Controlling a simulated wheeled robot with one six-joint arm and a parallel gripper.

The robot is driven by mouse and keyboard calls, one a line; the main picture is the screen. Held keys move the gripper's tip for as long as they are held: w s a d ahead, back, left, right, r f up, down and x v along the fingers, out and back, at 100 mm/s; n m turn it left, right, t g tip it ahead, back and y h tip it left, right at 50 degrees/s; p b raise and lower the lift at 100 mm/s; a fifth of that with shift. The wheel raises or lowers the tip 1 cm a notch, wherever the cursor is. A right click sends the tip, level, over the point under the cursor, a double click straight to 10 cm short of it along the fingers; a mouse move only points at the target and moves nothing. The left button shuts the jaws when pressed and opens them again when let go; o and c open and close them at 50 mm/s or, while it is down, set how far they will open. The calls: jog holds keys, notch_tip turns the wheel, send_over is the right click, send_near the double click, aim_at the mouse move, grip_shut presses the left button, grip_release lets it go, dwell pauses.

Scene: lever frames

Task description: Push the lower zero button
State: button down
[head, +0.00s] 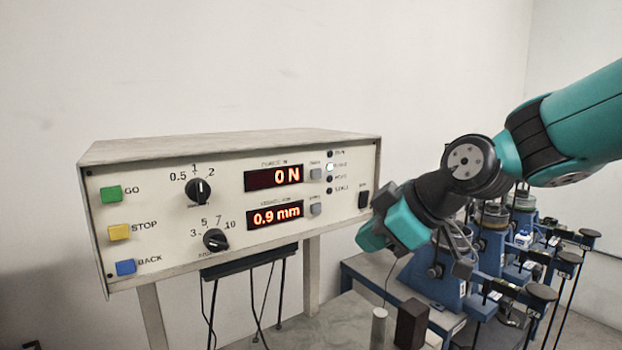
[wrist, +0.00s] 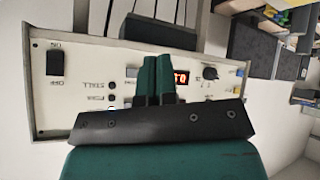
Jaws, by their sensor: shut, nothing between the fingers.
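The control box has two grey zero buttons, one beside each red display. The lower zero button (head: 315,209) is right of the lower display (head: 275,216), which reads 0.9 mm. The upper zero button (head: 315,174) is beside the upper display (head: 273,177), which reads 0 N. My gripper (head: 372,236) is near the box's right end, right of the lower button and apart from it in the picture. In the wrist view, my gripper's two teal fingers (wrist: 158,72) are close together and empty, in front of the upside-down panel. They cover part of the panel there.
A black power switch (head: 363,200) is at the panel's right end. Green, yellow and blue buttons (head: 119,232) and two black knobs (head: 199,191) are further left. Blue lever frames (head: 440,275) stand behind and below my arm. The wall side above the box is free.

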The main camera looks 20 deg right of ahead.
aim_at(316, 208)
jog(key=shift+w+r, duration=0.25)
jog(key=shift+w, duration=0.1)
jog(key=shift+w+a+p, duration=0.25)
jog(key=shift+w+a, duration=0.2)
jog(key=shift+w, duration=0.95)
jog(key=shift+w+a+p, duration=0.2)
jog(key=shift+w+a, duration=0.25)
jog(key=shift+w, duration=0.9)
jog(key=shift+w+a+p, duration=0.25)
jog(key=shift+w+a, duration=0.2)
jog(key=shift+w, duration=0.95)
jog(key=shift+w, duration=0.1)
jog(key=shift+w+a, duration=0.15)
jog(key=shift+w, duration=0.15)
